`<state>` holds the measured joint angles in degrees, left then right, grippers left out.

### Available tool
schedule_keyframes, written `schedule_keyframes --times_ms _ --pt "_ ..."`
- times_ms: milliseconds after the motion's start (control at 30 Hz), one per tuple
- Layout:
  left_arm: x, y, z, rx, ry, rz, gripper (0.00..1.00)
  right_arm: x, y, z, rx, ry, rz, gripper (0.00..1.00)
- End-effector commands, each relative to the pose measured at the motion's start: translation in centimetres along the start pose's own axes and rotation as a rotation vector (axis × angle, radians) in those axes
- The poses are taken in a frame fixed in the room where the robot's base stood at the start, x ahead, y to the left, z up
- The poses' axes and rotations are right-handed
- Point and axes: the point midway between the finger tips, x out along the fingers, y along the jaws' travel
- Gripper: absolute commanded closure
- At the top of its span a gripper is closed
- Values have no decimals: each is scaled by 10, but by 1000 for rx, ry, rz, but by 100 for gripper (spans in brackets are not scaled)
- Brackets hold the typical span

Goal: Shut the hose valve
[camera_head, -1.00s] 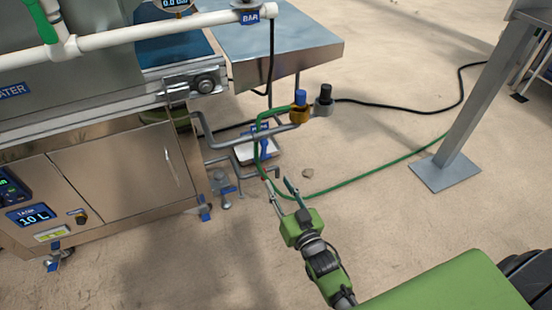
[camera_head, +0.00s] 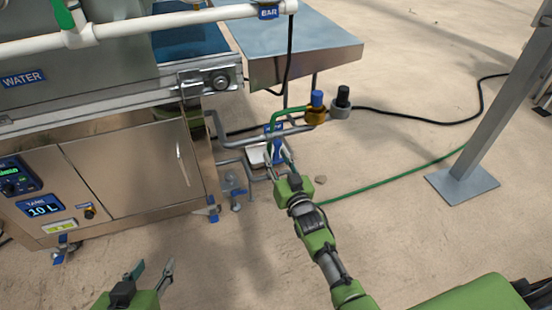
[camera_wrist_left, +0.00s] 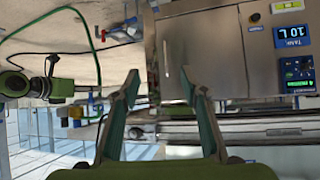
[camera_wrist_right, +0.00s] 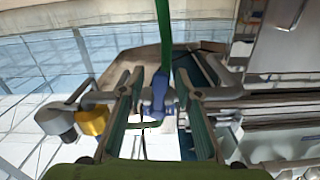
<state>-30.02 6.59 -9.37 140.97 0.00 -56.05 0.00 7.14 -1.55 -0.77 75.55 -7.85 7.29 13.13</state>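The hose valve seems to be the blue fitting (camera_head: 274,131) at the end of the green hose (camera_head: 395,173), beside the grey pipes right of the cabinet. In the right wrist view a blue valve part (camera_wrist_right: 158,92) shows between my right fingers, with the green hose above it. My right gripper (camera_head: 279,155) is open, its fingertips just in front of this part; contact cannot be told. The lever's position is unclear, partly hidden by the fingers. My left gripper (camera_head: 154,268) is open and empty, low in front of the cabinet. The left wrist view shows its spread fingers (camera_wrist_left: 160,77).
A brass fitting with a blue knob (camera_head: 316,110) and a grey one with a black knob (camera_head: 341,102) stand right of the valve. The steel cabinet (camera_head: 135,170) is at the left. A metal post (camera_head: 495,115) stands at the right. The floor between is mostly clear.

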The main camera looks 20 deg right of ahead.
Motion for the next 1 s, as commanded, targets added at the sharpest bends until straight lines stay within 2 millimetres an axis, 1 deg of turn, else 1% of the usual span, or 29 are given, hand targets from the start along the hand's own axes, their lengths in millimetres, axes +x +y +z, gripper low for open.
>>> schedule_keyframes --times_ms 100,200,433,467,500,567,767,800,900,1000 --pt "2 1 -8 0 38 3 60 5 0 0 0 1 0 69" --pt "2 2 -12 0 53 4 60 7 0 0 0 0 0 69" --pt "2 2 -13 0 55 4 60 7 0 0 0 0 0 69" --pt "2 2 -13 0 55 4 60 7 0 0 0 0 0 74" --pt "2 2 -13 0 55 4 60 7 0 0 0 0 0 84" --pt "2 2 -13 0 54 3 60 7 0 0 0 0 0 100" --pt "1 2 -13 0 53 3 60 7 0 -1 -9 0 0 100" --pt "1 1 -10 0 38 3 60 7 1 -1 -26 0 0 100" --pt "-3 -1 7 -1 -35 -2 60 7 4 -2 -86 1 0 100" --pt "-4 -2 16 -1 -74 -4 60 7 6 -2 -126 1 0 100"
